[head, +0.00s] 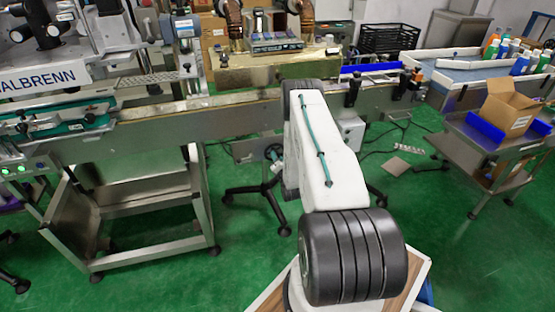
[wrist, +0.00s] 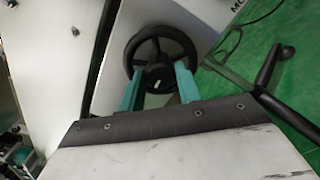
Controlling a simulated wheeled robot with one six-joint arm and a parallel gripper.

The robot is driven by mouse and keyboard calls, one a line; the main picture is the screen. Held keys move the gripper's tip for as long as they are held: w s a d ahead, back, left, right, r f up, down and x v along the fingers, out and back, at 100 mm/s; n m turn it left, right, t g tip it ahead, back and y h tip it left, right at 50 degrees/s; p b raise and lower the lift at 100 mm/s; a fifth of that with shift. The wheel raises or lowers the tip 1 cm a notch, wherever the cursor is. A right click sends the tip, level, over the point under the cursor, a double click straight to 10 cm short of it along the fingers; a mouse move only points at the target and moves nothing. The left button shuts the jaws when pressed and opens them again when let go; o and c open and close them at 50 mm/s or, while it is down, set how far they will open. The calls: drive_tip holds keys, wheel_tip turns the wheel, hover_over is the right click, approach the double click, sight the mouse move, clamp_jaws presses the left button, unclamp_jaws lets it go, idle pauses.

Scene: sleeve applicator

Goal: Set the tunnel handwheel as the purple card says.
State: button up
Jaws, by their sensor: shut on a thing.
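The black spoked handwheel (wrist: 158,72) is mounted on a pale panel in the wrist view. My gripper (wrist: 158,86) has its two teal fingers at the lower left and lower right of the wheel, around its hub, and is shut on the handwheel. In the head view the handwheel (head: 272,151) shows small under the conveyor, left of my arm, with a teal finger beside it. My arm hides part of that area. I cannot make out the purple card or any marks on the wheel.
A steel conveyor (head: 240,118) runs across the head view above the wheel. Black stand legs with casters (head: 262,192) spread on the green floor below.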

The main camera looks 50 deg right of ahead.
drive_tip(key=shift+w+n, duration=0.1)
drive_tip(key=shift+n, duration=0.6)
drive_tip(key=shift+a, duration=0.1)
drive_tip(key=o, duration=1)
drive_tip(key=shift+c, duration=0.2)
drive_tip(key=v, duration=0.7)
drive_tip(key=shift+s, duration=0.4)
drive_tip(key=shift+a, duration=0.1)
